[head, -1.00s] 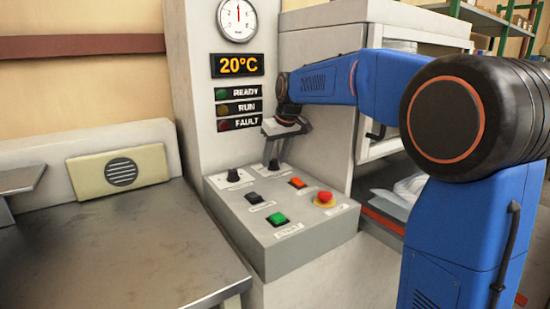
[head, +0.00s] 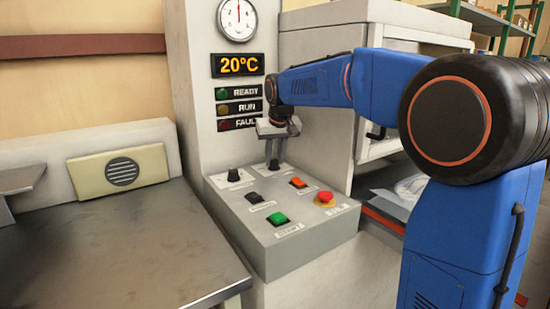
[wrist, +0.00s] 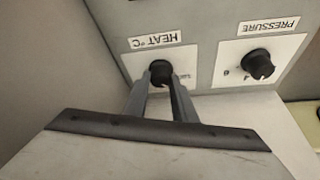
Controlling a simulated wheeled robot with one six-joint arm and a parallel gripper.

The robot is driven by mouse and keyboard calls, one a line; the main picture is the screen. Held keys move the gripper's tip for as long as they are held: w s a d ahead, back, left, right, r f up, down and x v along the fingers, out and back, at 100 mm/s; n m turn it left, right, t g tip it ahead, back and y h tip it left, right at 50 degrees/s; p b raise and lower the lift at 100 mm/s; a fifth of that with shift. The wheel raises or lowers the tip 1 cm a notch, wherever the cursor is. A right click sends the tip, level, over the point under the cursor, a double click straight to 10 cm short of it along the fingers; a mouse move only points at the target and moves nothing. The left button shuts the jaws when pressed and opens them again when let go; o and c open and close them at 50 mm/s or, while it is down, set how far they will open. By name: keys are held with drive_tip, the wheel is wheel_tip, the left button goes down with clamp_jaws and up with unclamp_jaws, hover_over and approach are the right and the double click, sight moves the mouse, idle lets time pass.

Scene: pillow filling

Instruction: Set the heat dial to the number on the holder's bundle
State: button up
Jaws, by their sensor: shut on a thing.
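The heat dial (wrist: 160,71) is a black knob on a white plate labelled HEAT °C, seen upside down in the wrist view. In the head view the heat dial (head: 273,165) is at the back right of the sloped control panel (head: 300,245). My gripper (wrist: 161,80) is shut on the heat dial, one finger on each side. In the head view my gripper (head: 274,150) reaches down to it from above. The display (head: 238,65) reads 20°C. The dial's scale is mostly hidden by the fingers. No holder's bundle can be made out.
The pressure dial (wrist: 257,65) is close beside the heat dial. The panel also has a dark switch (head: 254,197), a green button (head: 278,218), an orange switch (head: 297,182) and a red emergency button (head: 325,197). A metal table (head: 120,245) is at left.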

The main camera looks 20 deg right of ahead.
drive_tip(key=m, duration=0.2)
drive_tip(key=m+h, duration=0.1)
drive_tip(key=shift+a+m, duration=0.2)
drive_tip(key=shift+m, duration=0.2)
drive_tip(key=m+h, duration=0.1)
drive_tip(key=m, duration=0.1)
drive_tip(key=m+g+h, duration=0.1)
drive_tip(key=m, duration=0.1)
drive_tip(key=shift+w+a+m, duration=0.1)
drive_tip(key=shift+w+m, duration=0.05)
drive_tip(key=shift+m, duration=0.15)
drive_tip(key=m+g+h, duration=0.1)
drive_tip(key=m, duration=0.2)
drive_tip(key=shift+w+m, duration=0.1)
drive_tip(key=shift+m, duration=0.2)
drive_tip(key=shift+w+a+m+g, duration=0.1)
drive_tip(key=shift+m+g, duration=0.8)
drive_tip(key=shift+m, duration=0.9)
drive_tip(key=shift+h, duration=0.3)
drive_tip(key=o, duration=1)
drive_tip(key=shift+r, duration=0.1)
